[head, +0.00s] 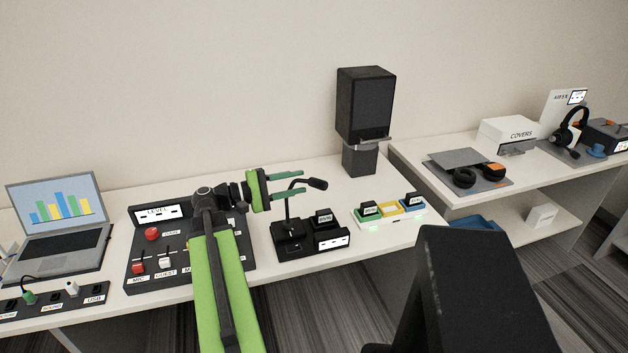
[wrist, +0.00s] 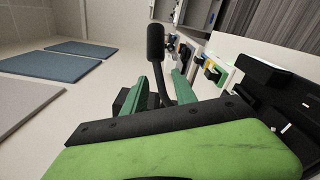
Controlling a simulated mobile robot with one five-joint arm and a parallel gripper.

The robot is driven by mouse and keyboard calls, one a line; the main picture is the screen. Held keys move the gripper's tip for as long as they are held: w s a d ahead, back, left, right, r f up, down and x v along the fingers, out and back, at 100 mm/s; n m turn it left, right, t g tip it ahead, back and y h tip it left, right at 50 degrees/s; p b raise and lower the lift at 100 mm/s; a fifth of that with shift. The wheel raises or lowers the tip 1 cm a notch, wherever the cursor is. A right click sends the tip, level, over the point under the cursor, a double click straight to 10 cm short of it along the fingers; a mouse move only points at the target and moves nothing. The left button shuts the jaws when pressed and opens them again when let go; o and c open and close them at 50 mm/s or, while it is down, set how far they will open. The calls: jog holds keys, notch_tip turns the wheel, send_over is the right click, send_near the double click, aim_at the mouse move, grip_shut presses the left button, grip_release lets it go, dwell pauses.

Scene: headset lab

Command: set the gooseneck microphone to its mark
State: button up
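The gooseneck microphone (head: 318,184) rises from a black base unit (head: 292,250) on the long table, its neck bending right to a dark foam head. In the wrist view the microphone's head (wrist: 155,42) stands beyond my fingers, and its dark neck runs down between them. My gripper (head: 303,181), with green fingers, is open at the neck's upper part. The wrist view also shows my gripper (wrist: 160,78) with gaps beside the neck. A small white panel (head: 333,242) sits on the base's front; its marks are too small to read.
Left of the base is a black control panel (head: 135,265) with knobs, sliders and a level display, then a laptop (head: 60,225). Right are a tray of coloured blocks (head: 390,211) and a tall black speaker (head: 363,105). Bare tabletop (head: 335,180) lies behind the microphone.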

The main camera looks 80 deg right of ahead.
aim_at(314, 179)
jog(key=x, duration=0.6)
jog(key=shift+c, duration=0.2)
jog(key=shift+w+a, duration=0.1)
grip_shut()
dwell(0.9)
